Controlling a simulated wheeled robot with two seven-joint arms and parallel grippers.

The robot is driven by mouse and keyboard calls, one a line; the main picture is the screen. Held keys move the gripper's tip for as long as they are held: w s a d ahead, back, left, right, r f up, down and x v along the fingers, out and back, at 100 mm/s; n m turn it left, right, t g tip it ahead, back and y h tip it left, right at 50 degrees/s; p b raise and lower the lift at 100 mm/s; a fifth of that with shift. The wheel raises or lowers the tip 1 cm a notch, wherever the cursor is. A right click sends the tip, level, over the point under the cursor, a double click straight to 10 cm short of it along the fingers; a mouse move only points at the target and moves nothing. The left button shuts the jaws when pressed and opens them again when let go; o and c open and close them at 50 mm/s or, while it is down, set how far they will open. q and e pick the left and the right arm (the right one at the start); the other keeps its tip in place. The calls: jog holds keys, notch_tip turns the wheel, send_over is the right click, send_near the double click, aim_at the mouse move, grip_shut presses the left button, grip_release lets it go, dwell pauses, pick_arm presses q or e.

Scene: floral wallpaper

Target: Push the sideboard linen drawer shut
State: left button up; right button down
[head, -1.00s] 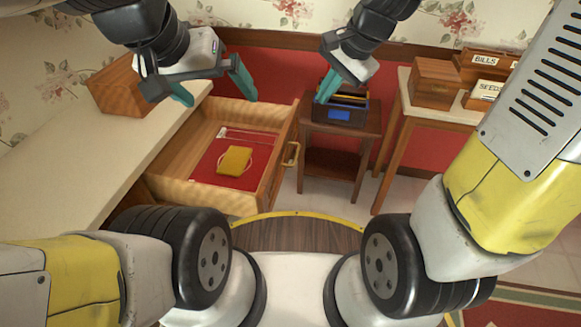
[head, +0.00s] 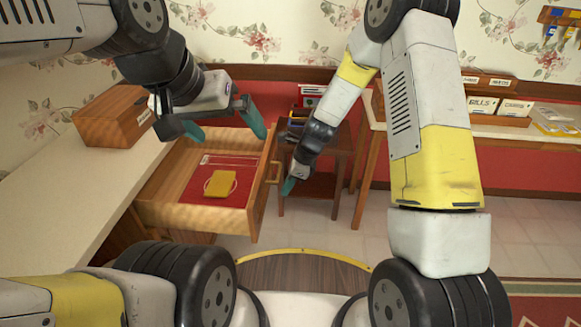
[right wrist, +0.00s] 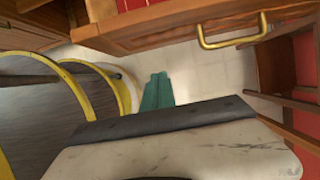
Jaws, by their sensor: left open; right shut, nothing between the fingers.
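The linen drawer (head: 190,217) stands pulled out of the sideboard (head: 60,205), with a red lining and a yellow folded item (head: 221,184) inside. Its brass handle (head: 276,172) is on the front, facing right. In the right wrist view the drawer front (right wrist: 165,28) and handle (right wrist: 232,40) show at the top. My left gripper (head: 228,126) is open above the drawer's far part, holding nothing. My right gripper (head: 289,186) is shut and empty, just right of the drawer front near the handle; its closed fingers (right wrist: 157,90) show over the floor. I cannot tell whether it touches.
A wooden box (head: 112,117) stands on the sideboard's far end. A small dark side table (head: 318,185) with a file holder stands behind my right gripper. A table (head: 500,128) with labelled boxes is at the back right. Floor (head: 330,225) right of the drawer is clear.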

aim_at(262, 208)
jog(key=a+f, duration=0.5)
jog(key=a, duration=0.1)
jog(key=shift+w+f, duration=0.15)
jog(key=shift+f, duration=0.05)
jog(key=shift+a, duration=0.2)
